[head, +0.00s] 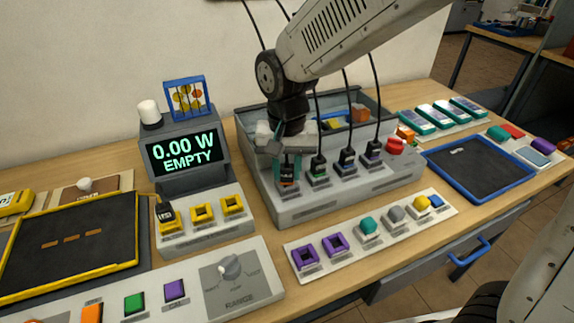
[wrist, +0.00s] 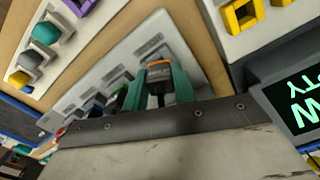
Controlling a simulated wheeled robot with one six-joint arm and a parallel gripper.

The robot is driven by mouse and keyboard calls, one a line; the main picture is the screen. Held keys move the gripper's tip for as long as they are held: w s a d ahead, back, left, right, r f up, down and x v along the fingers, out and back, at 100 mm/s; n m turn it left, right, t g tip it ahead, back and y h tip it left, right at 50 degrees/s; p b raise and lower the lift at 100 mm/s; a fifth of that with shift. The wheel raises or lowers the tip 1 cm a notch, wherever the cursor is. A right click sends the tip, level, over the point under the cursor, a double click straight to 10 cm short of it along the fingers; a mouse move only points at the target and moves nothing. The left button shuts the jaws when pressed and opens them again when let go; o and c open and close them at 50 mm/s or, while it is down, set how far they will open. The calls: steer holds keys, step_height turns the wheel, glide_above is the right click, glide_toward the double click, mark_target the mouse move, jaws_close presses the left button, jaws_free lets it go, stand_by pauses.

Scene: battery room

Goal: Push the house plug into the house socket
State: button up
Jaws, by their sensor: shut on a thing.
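My gripper (head: 287,172) is over the left end of the grey socket panel (head: 300,212). Its green fingers, clear in the wrist view (wrist: 162,84), are shut on a black plug with an orange band (wrist: 158,66). The plug is at the leftmost place of the panel's row; I cannot tell how far it is seated. No readable label shows which plug or socket is the house one. More corded black plugs (head: 347,158) stand to the right in the same row. The dark display box (head: 186,153) reads "0.00 W EMPTY".
A block with yellow sockets (head: 203,228) stands left, a black plug (head: 165,212) in its left one. A white strip with purple sockets (head: 334,243) lies in front. A blue-edged tray (head: 436,174) is right. A yellow-edged tray (head: 137,262) is left. Cords hang behind the row.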

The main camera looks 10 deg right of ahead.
mark_target(287, 167)
steer(key=shift+f, duration=0.1)
steer(key=o, duration=0.7)
step_height(287, 167, up, 11)
stand_by(0.8)
